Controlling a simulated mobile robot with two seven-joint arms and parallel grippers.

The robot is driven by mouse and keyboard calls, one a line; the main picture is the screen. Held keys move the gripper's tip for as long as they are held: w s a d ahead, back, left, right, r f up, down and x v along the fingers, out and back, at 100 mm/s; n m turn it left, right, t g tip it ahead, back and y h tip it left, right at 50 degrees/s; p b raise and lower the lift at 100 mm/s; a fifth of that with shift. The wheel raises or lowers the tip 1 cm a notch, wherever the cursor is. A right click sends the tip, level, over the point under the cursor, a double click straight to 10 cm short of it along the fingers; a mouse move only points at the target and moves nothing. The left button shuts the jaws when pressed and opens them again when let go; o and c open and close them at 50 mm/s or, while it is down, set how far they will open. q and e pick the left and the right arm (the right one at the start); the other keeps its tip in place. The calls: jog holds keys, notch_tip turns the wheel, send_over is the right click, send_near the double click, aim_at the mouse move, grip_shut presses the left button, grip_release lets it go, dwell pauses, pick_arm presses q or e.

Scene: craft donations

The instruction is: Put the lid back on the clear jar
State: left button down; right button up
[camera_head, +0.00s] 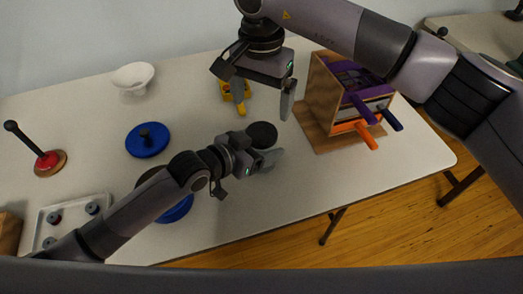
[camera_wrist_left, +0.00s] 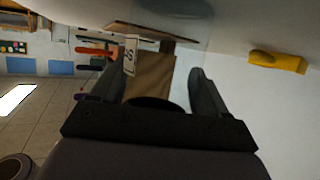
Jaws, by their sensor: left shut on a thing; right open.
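A dark round disc (camera_head: 262,134), seemingly the lid, is at my left gripper (camera_head: 270,155) near the middle of the table. The left gripper is shut on it. In the left wrist view, the dark curved edge (camera_wrist_left: 155,103) shows between the two fingers. My right gripper (camera_head: 287,105) is open and empty, above and behind the left one. I cannot make out the clear jar in either view. Another blue disc (camera_head: 176,210) is partly hidden under my left arm.
A wooden rack (camera_head: 322,92) with purple and orange handles stands at right. A yellow object (camera_head: 238,94) is behind the dark disc. The table's front middle is clear.

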aim_at(262, 133)
jog(key=shift+m, duration=2.3)
jog(key=shift+f, duration=4)
jog(key=shift+c, duration=0.2)
jog(key=c, duration=1)
jog(key=shift+c, duration=0.2)
jog(key=m, duration=0.6)
